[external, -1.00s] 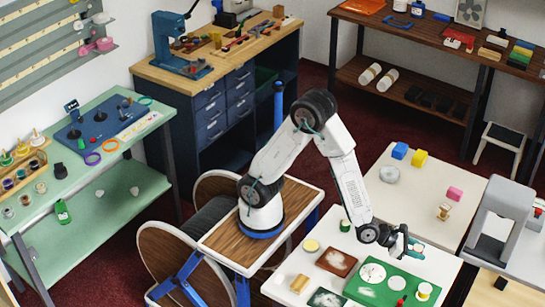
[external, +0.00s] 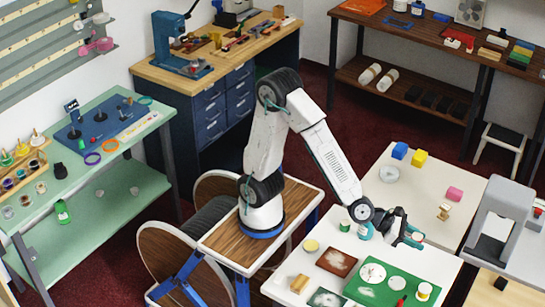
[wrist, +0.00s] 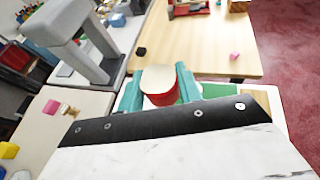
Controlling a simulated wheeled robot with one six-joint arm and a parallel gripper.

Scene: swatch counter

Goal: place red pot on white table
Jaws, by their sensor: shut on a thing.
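My gripper (external: 412,240) has teal fingers and is shut on the red pot (external: 418,236). In the wrist view the red pot (wrist: 163,98) sits between the two teal fingers of my gripper (wrist: 157,92); its pale top shows. In the external view the arm mostly hides the pot, held above the right back part of the near white table (external: 322,233). A second white table (external: 420,190) stands behind it, towards the upper right. I cannot tell which is meant.
The near table holds a green mat (external: 385,270) with a white disc (external: 373,272) and small pots, plus brown and dark green tiles. The far table carries blue, yellow and pink blocks (external: 454,194) and a grey disc. A grey press (external: 500,213) stands at right.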

